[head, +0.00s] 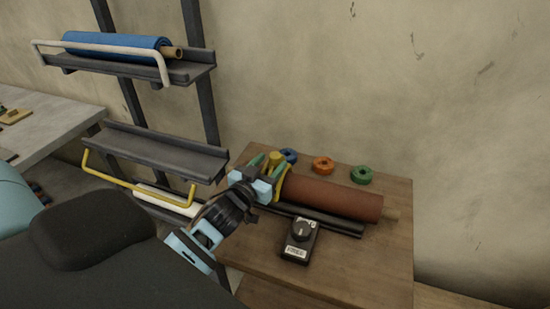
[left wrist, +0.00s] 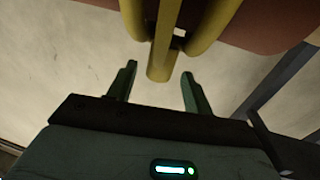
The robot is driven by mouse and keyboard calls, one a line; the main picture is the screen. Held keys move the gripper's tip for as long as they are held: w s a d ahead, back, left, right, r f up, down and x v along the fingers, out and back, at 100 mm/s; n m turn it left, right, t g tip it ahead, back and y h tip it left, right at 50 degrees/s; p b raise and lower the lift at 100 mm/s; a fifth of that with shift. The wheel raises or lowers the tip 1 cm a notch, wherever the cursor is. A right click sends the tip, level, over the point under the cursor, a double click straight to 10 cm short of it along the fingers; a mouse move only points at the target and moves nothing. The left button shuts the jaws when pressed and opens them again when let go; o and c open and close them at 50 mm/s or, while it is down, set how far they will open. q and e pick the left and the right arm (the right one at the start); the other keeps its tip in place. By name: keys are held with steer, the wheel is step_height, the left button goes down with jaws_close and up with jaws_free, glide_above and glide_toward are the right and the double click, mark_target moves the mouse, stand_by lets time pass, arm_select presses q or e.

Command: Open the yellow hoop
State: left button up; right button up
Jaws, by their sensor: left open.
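A yellow hoop (head: 285,183) sits around the left end of the brown-red roll (head: 335,197) on the wooden table. A short yellow tab sticks out from it. In the left wrist view the yellow hoop (left wrist: 203,22) has two curved sides with the tab between them. My left gripper (head: 267,162) is open at the hoop, and in the left wrist view its fingertips (left wrist: 160,78) stand on either side of the tab's end, with gaps visible. Another yellow bar (head: 135,187) hangs at the front of the middle rack shelf. My right gripper is not in view.
A black device with a knob (head: 299,240) lies in front of the roll. Blue, orange (head: 323,165) and green (head: 361,175) rings lie behind it. The rack's upper shelf holds a blue roll (head: 115,41) behind a white bar. The middle shelf (head: 150,150) is empty.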

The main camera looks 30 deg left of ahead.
mark_target(272, 162)
arm_select(q)
steer(key=shift+w+a, duration=0.1)
steer(key=shift+w, duration=1.5)
jaws_close()
